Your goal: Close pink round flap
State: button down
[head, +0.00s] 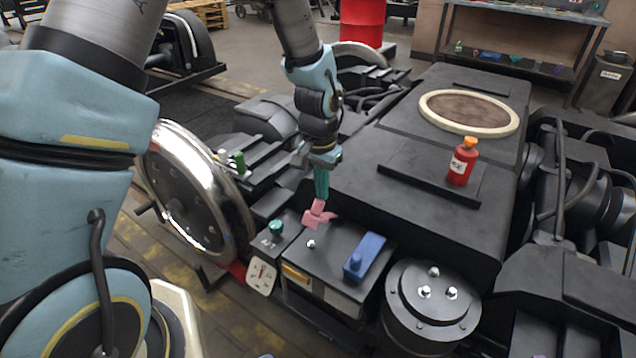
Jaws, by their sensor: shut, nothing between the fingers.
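A small pink piece (314,216) shows just above the black box at the front middle. It looks angular from here and stands up from the box top; I take it for the pink flap, but its round face and hinge cannot be made out. My gripper (321,194) points down over it with its teal fingers together and nothing held. The fingertips meet the upper end of the pink piece in the picture; whether they touch it I cannot tell.
A blue block (364,257) lies on the box right of the pink piece. A green knob (276,228) and a white gauge (261,276) are at its left. A black cylinder (430,304) stands at front right. A red bottle (462,162) stands behind on the bogie.

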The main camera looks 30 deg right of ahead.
jog(key=shift+s+a+f+b, duration=0.65)
jog(key=shift+a+f, duration=0.45)
jog(key=shift+f, duration=0.1)
jog(key=shift+s+a+f+b, duration=0.65)
jog(key=shift+a+f, duration=0.5)
jog(key=shift+f, duration=0.1)
jog(key=shift+s+a+f+b, duration=0.65)
jog(key=shift+a+f, duration=0.45)
jog(key=shift+f, duration=0.1)
jog(key=shift+a+f, duration=0.15)
